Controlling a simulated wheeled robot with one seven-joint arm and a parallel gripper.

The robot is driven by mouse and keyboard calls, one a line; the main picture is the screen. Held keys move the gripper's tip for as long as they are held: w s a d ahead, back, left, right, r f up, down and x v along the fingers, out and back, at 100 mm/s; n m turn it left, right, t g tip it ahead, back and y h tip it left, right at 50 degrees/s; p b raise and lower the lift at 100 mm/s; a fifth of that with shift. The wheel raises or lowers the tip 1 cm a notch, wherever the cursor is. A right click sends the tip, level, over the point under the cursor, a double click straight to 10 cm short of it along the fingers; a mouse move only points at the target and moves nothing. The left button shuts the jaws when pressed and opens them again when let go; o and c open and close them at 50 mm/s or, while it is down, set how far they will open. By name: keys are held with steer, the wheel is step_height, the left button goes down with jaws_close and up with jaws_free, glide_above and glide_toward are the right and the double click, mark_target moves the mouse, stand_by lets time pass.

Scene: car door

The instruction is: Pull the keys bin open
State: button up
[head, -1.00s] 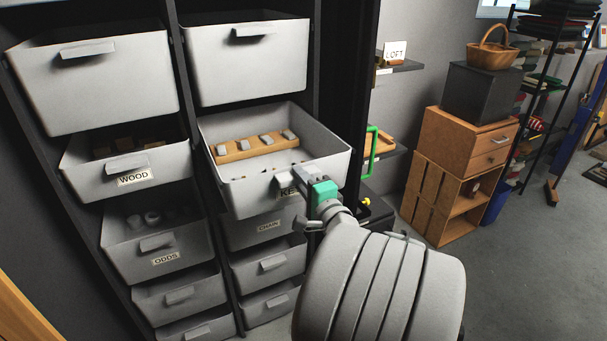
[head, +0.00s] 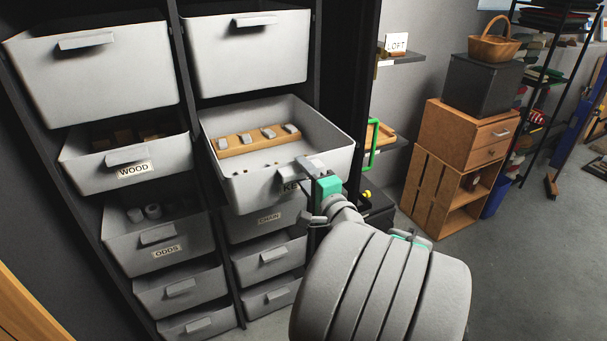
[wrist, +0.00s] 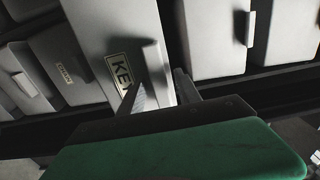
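The keys bin (head: 235,192) is a light grey, open-topped bin in the right column of the rack. It stands out past the bins above and below it. Its label, partly hidden by my gripper, also shows in the wrist view as "KE" (wrist: 122,72). Inside are a wooden strip with grey blocks (head: 258,140) and several small bits. The bin's handle (wrist: 155,72) projects from its front. My gripper (wrist: 162,88) is at the handle with its fingers apart, one on each side of it. I cannot tell whether either finger touches it.
The wood bin (head: 80,172) and odds bin (head: 125,245) are at left, and the chain bin (head: 240,228) is directly below. A green-framed item (head: 373,146) and shelf stand close right of the keys bin. Open floor (head: 530,260) lies at right.

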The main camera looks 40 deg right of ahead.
steer(key=shift+s, duration=0.1)
steer(key=b+v, duration=0.1)
steer(key=v, duration=0.6)
steer(key=shift+s+b, duration=0.35)
steer(key=shift+w+a, duration=0.1)
